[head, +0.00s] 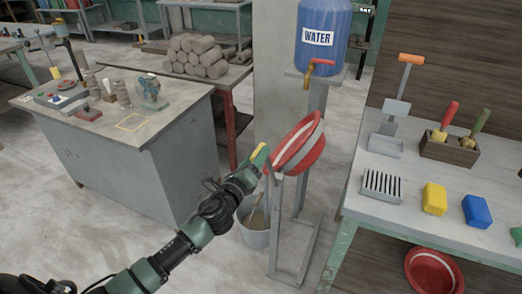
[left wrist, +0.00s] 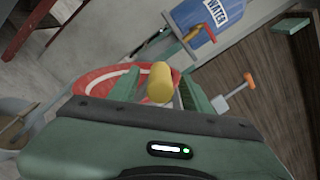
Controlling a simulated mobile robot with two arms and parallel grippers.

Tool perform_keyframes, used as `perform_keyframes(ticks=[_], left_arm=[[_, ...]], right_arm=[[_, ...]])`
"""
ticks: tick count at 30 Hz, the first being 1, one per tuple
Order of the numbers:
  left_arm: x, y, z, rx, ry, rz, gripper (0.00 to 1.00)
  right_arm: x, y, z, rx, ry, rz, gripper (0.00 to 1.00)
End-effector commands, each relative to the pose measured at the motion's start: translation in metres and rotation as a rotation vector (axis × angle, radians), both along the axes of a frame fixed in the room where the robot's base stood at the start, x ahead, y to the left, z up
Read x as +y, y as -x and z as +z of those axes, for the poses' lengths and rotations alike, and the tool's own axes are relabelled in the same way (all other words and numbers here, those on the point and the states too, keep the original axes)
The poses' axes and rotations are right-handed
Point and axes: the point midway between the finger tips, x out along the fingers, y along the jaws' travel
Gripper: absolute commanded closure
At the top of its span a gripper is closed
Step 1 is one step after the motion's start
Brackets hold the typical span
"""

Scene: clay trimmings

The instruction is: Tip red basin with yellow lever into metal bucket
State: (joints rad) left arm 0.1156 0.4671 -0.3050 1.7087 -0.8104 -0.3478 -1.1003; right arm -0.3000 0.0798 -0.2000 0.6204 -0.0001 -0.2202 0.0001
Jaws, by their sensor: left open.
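The red basin (head: 303,145) with a pale band sits tilted on a grey metal stand. It also shows in the left wrist view (left wrist: 92,80), partly hidden behind my gripper. The yellow lever (head: 258,151) is at the basin's left side. In the left wrist view the lever's rounded yellow end (left wrist: 160,82) appears between my fingers. My left gripper (head: 257,167) is open beside the lever; contact cannot be told. The metal bucket (head: 256,238) stands on the floor below and left of the basin, with a stick-like thing in it, partly hidden by my arm.
A blue water barrel (head: 322,35) with a red tap stands behind the basin. A workbench (head: 345,215) at right holds a rack, blocks and tools, with another red basin (head: 433,272) underneath. A grey cabinet (head: 140,155) stands at left. Open floor lies around the bucket.

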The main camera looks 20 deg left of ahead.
Motion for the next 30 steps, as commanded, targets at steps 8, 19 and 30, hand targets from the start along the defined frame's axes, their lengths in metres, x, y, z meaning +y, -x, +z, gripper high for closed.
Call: perform_keyframes(ticks=[8, 19, 30], left_arm=[[0.000, 0.031, 0.000, 0.000, 0.001, 0.000, 0.51], [0.000, 0.032, 0.000, 0.000, 0.000, 0.000, 0.51], [0.000, 0.032, 0.000, 0.000, 0.000, 0.000, 0.51]], right_arm=[[0.000, 0.000, -0.004, 0.000, 0.000, 0.000, 0.64], [0.000, 0.000, -0.004, 0.000, 0.000, 0.000, 0.64], [0.000, 0.000, -0.004, 0.000, 0.000, 0.000, 0.64]])
